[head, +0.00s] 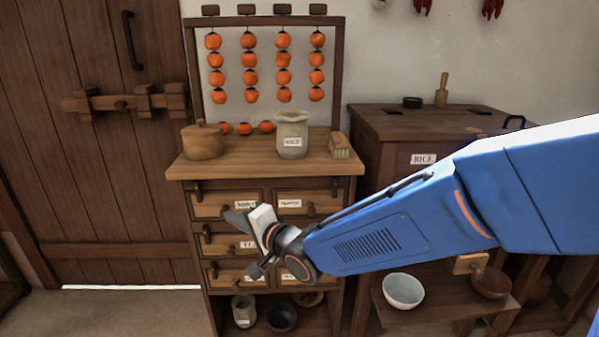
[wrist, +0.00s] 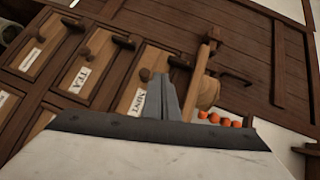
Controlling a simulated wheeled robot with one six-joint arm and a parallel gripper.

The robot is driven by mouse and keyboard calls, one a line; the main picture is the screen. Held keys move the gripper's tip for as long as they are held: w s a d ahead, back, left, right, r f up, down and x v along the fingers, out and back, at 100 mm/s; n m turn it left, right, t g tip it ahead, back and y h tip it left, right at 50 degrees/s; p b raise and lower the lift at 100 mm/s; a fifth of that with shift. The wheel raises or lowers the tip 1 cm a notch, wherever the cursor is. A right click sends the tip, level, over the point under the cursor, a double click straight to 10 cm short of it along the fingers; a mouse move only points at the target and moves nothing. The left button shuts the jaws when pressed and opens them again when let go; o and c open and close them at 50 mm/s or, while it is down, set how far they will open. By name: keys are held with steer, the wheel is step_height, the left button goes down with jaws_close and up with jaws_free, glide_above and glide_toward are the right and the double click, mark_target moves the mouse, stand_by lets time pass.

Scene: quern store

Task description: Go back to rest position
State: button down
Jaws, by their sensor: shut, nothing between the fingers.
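My gripper (head: 240,216) is in front of the drawer cabinet (head: 263,166), near its upper left drawers, and is shut and empty. My blue arm reaches in from the right side of the head view. In the wrist view the fingers (wrist: 168,98) show closed together, with the labelled drawers to their left. A drawer labelled MINT (wrist: 137,100) and a drawer labelled TEA (wrist: 84,76) show there. In the head view my gripper and wrist partly cover the drawer fronts. I cannot tell whether the fingers touch the cabinet.
Orange fruits (head: 248,76) hang on a frame above. A rice chest (head: 440,125) is at right, a white bowl (head: 403,290) lower right. A wooden door (head: 110,190) is left.

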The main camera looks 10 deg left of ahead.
steer(key=w+d+n+t+h, duration=0.2)
steer(key=d+h, duration=0.7)
steer(key=d, duration=2.4)
steer(key=s+d+f+n+g+h, duration=0.1)
steer(key=s+d+f+g+h, duration=0.1)
steer(key=s+d, duration=0.9)
steer(key=s+d+f+n+g+h, duration=0.1)
steer(key=s+d+f+g+h, duration=0.1)
steer(key=s+d, duration=0.9)
steer(key=shift+d+f+n+g, duration=0.3)
steer(key=shift+f+g, duration=0.25)
steer(key=shift+g, duration=0.45)
steer(key=shift+s, duration=0.1)
